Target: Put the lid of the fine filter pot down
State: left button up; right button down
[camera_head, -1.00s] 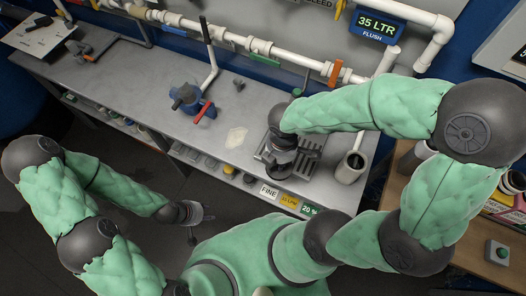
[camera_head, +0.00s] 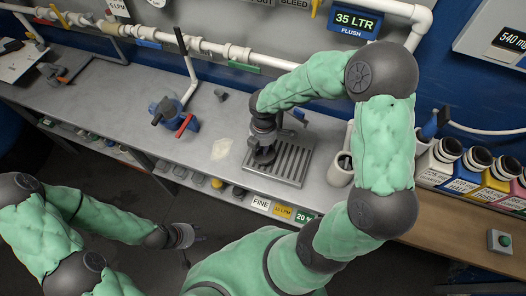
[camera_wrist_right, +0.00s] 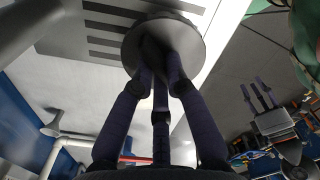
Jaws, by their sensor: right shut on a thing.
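My right gripper (camera_head: 263,147) points down over the left part of a slotted metal grate (camera_head: 301,168) on the bench. Its fingers are shut on a dark round lid (camera_head: 262,159). In the right wrist view the lid (camera_wrist_right: 190,50) is a dark grey disc, with the fingers closed together at its middle and the grate slots behind it. I cannot tell whether the lid touches the grate. My left gripper (camera_head: 186,236) hangs low in front of the bench, empty; its fingers look spread in the right wrist view (camera_wrist_right: 262,97).
An open grey cylindrical pot (camera_head: 339,176) stands right of the grate. White pipes (camera_head: 235,53) run along the back. Several coloured bottles (camera_head: 470,170) stand at right.

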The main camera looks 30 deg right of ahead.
jog(key=shift+w+d+f, duration=0.15)
jog(key=shift+w+f, duration=0.1)
jog(key=shift+f, duration=0.2)
jog(key=shift+w+f+b, duration=0.2)
jog(key=shift+f+b, duration=0.55)
jog(key=shift+f, duration=0.9)
jog(key=c, duration=1.2)
grip_release()
jog(key=shift+f, duration=0.15)
jog(key=shift+c, duration=0.2)
jog(key=shift+s, duration=0.1)
notch_tip(320, 180, up, 12)
jog(key=p, duration=0.3)
jog(key=shift+r+p, duration=0.2)
jog(key=shift+p, duration=0.15)
jog(key=shift+f, duration=0.1)
